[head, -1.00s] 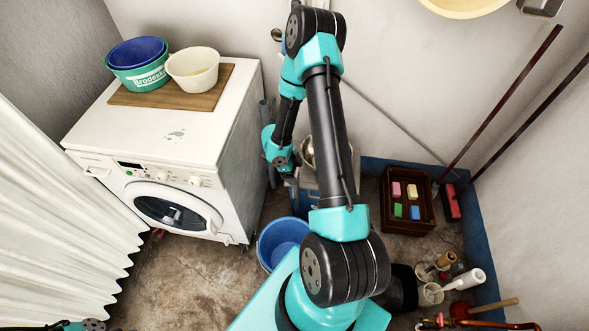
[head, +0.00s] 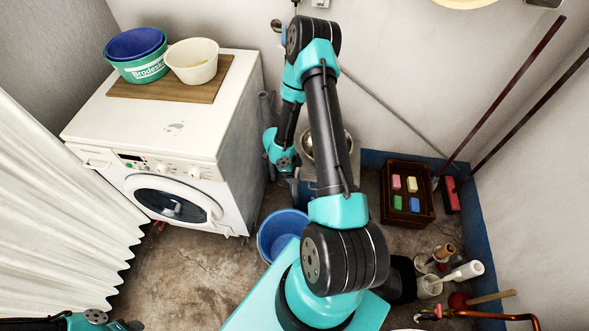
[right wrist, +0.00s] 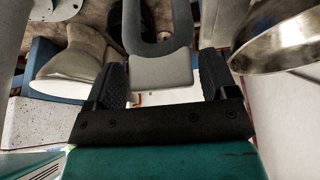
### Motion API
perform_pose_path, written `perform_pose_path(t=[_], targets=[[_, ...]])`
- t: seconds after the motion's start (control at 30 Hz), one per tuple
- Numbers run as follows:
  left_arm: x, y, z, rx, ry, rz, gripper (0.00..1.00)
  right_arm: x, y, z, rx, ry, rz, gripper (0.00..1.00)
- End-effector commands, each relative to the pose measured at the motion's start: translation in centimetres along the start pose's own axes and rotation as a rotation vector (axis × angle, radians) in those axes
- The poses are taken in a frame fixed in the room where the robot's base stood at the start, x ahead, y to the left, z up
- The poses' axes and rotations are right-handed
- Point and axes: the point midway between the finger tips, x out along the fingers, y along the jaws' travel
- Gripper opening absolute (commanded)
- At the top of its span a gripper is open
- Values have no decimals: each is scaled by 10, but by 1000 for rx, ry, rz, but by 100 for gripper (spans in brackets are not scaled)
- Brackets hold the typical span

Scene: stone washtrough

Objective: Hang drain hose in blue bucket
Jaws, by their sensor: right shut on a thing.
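The blue bucket (head: 280,238) stands on the floor right of the washing machine, partly hidden by my right arm. The grey drain hose (head: 267,112) shows beside the machine's right side. In the right wrist view a grey hose piece (right wrist: 160,70) with a curved end sits between the fingers. My right gripper (head: 293,190) points down above and behind the bucket; in its wrist view (right wrist: 165,85) it is shut on that piece. My left gripper (head: 131,325) is small and dark at the bottom left edge; its jaws are unclear.
The washing machine (head: 165,140) stands left, with tubs on a board on top. A metal bowl (right wrist: 275,40) is close to the right gripper. A wooden crate (head: 408,219) with coloured blocks and leaning poles stand right. Open floor lies in front of the machine.

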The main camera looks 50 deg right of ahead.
Motion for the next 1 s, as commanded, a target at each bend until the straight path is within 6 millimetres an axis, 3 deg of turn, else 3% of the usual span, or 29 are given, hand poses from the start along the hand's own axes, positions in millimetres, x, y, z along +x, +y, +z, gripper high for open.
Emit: perform_pose_path(t=[1.0], targets=[[0, 0, 0, 0, 0, 0, 43, 51, 0, 21, 0, 0, 0, 51]])
